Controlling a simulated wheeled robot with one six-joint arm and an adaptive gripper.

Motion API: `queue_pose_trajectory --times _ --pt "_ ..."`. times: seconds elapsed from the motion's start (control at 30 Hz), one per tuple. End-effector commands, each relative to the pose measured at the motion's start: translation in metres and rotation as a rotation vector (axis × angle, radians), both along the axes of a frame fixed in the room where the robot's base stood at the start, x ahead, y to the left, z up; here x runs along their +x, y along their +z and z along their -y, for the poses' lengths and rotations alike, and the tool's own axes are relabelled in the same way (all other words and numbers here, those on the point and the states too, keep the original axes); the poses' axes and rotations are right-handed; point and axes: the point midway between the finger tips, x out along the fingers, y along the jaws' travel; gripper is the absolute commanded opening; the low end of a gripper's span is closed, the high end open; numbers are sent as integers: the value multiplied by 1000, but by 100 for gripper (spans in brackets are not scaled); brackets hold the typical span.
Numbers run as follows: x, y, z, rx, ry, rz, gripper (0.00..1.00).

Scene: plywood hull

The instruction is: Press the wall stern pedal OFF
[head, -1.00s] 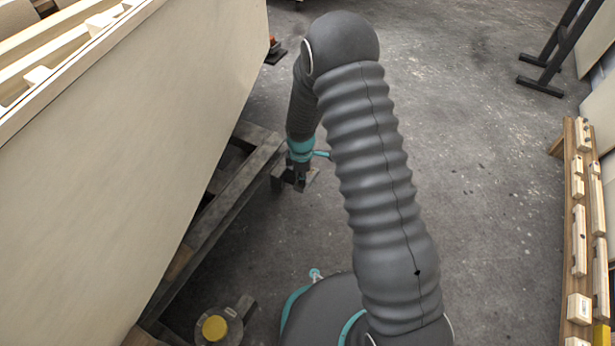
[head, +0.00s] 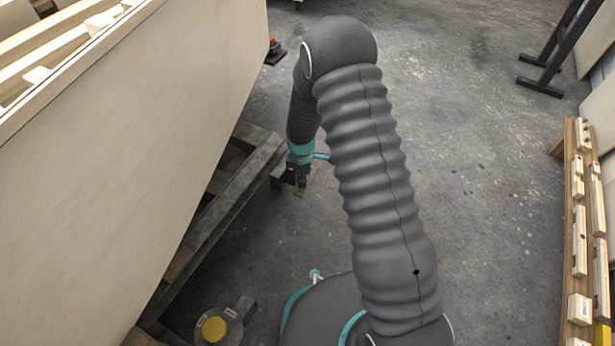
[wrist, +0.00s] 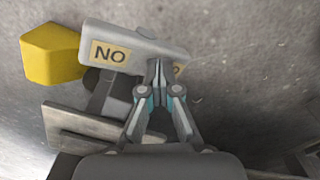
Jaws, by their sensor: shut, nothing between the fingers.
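The pedal (wrist: 140,42) is a pale grey rocker plate across the upper middle of the wrist view. A tan label on its left half reads "NO", which is "ON" upside down. A second tan label (wrist: 178,70) at its right end is mostly hidden behind my fingers, so its word cannot be read. My gripper (wrist: 157,66) is shut and empty, with its fingertips over the right half of the plate. I cannot tell whether they touch it. In the head view my gripper (head: 300,188) hangs low beside the hull's dark support frame, and the pedal is hardly distinguishable there.
A yellow block (wrist: 50,54) stands left of the pedal. The pale plywood hull (head: 130,150) and its dark frame (head: 225,220) fill the left. A round yellow-topped fixture (head: 214,328) is at the bottom. A wooden rack (head: 575,230) stands right, with clear concrete floor between.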

Motion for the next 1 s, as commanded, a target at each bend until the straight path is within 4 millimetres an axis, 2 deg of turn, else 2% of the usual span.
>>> queue_pose_trajectory --times 1.0 --pt "0 69 -1 0 1 1 0"
